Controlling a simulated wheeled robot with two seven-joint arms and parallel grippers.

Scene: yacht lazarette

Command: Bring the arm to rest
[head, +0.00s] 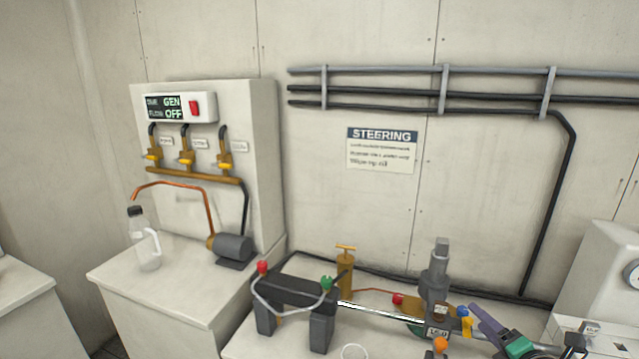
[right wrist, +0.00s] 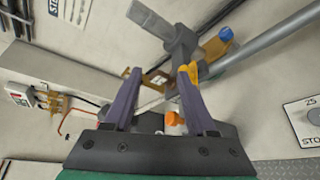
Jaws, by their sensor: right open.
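My right gripper (head: 472,317) is at the lower right of the head view, beside the grey steering fitting (head: 437,275) on the bench. It also shows in the right wrist view (right wrist: 160,78), with its two purple fingers spread apart. Nothing is held between the fingers. The grey fitting and its rod (right wrist: 240,57) lie beyond the fingertips. A yellow cap (head: 465,326) and a blue cap (head: 463,311) show close to the fingertips; whether the fingers touch anything I cannot tell. My left gripper is out of view.
A black bracket (head: 293,289) with red and green caps and a brass pump (head: 345,272) stand on the bench left of the fitting. A clear bottle (head: 146,245) stands on the left cabinet (head: 165,315). A white gauge box (head: 600,275) stands at right.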

